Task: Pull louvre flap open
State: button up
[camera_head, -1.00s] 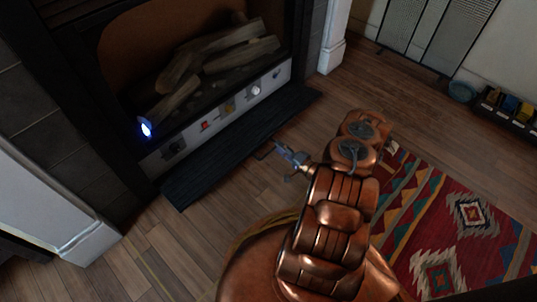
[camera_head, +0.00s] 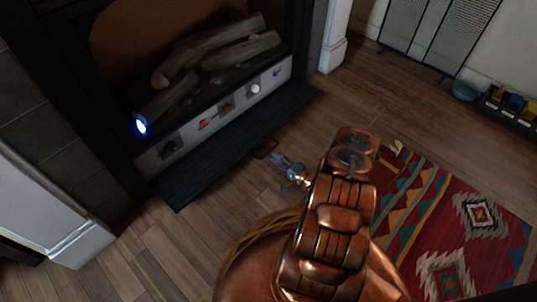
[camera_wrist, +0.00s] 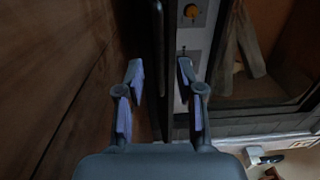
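The louvre flap (camera_head: 240,144) is a dark, slatted panel along the foot of the fireplace, below the pale control strip. A small dark loop, perhaps its handle (camera_head: 265,149), shows at its front edge. My gripper (camera_head: 285,163) is low over the floor, just in front of the flap and close to that loop. In the wrist view my gripper (camera_wrist: 161,78) is open, its two fingers apart. A dark upright edge, likely the flap (camera_wrist: 158,40), runs into the gap between the fingertips. I cannot tell whether either finger touches it.
The control strip (camera_head: 215,120) has several coloured switches and knobs. A blue light (camera_head: 141,125) glows at its left end. Logs (camera_head: 225,50) lie in the firebox. A patterned rug (camera_head: 455,225) lies at right. Bare wooden floor (camera_head: 190,235) is free in front of the fireplace.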

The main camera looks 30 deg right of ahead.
aim_at(268, 152)
jog(key=b+x, duration=0.1)
jog(key=x, duration=0.2)
jog(key=shift+w+a+f+b, duration=0.2)
jog(key=shift+w+b, duration=0.1)
jog(key=shift+b, duration=0.1)
jog(key=shift+w+r, duration=0.2)
jog(key=shift+w, duration=0.5)
grip_shut()
